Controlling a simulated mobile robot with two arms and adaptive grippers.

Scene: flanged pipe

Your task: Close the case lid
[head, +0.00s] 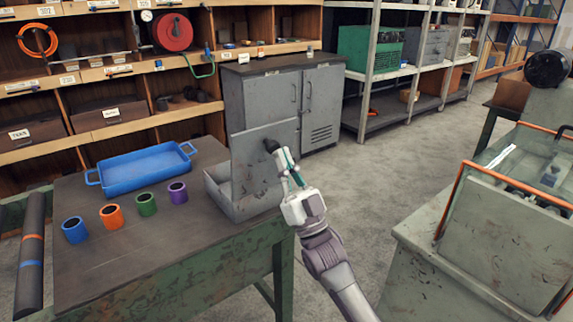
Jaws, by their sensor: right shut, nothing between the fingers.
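The grey metal case (216,196) stands at the right end of the worn table (120,240). Its lid (250,155) is raised and stands roughly upright. My right gripper (272,146) is shut and empty, its fingertips in front of the upper right part of the lid in the picture. I cannot tell whether they touch it. My left gripper is not in view.
A blue tray (140,168) lies behind several coloured rings, including a purple one (178,192) near the case. A dark pipe (31,255) lies at the table's left. A grey cabinet (285,100) stands behind. Floor is open between this table and the right-hand bench (430,235).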

